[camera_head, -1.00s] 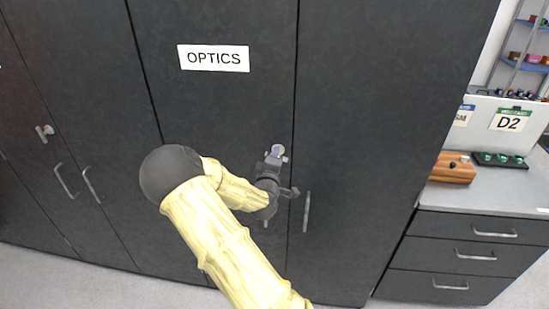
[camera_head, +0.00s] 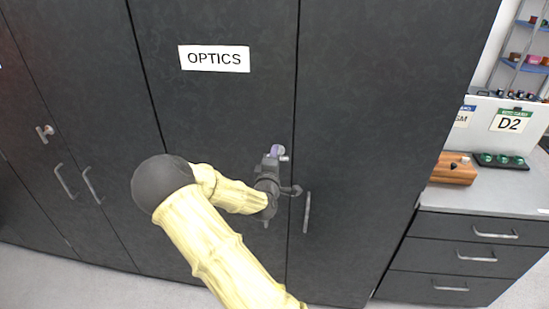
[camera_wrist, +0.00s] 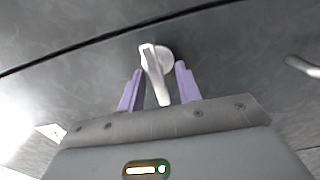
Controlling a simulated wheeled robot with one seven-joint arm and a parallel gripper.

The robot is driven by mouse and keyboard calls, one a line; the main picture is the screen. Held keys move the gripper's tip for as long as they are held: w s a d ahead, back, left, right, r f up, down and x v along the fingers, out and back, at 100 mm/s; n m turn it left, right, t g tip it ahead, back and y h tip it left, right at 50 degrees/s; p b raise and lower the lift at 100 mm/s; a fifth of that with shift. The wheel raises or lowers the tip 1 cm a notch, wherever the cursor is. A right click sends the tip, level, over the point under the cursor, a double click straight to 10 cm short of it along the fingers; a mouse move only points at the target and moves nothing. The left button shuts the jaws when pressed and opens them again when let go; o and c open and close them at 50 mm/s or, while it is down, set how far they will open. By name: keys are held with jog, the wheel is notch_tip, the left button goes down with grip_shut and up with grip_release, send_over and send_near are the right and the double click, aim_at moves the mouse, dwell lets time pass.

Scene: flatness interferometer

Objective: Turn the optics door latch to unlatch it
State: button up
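The optics door (camera_head: 215,110) is a dark cabinet panel with a white OPTICS label (camera_head: 214,58). In the wrist view its latch (camera_wrist: 155,72) is a pale metal lever on a round base, slanting slightly, with its lower end toward my gripper. My gripper (camera_wrist: 160,68) has two purple fingers, one on each side of the lever, apart, with small gaps visible beside it. In the head view my gripper (camera_head: 277,152) is at the right edge of the optics door and mostly hides the latch. Contact cannot be told.
A vertical handle (camera_head: 307,212) is on the neighbouring door, right of my gripper. Further left are another latch (camera_head: 45,131) and two door handles (camera_head: 64,181). A counter with drawers (camera_head: 480,232) stands at the right, holding a wooden block (camera_head: 453,169).

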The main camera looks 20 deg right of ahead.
jog(key=p+v, duration=1)
jog(key=v, duration=0.7)
jog(key=shift+p, duration=0.35)
dwell(0.5)
jog(key=shift+s+a, duration=0.15)
dwell(0.3)
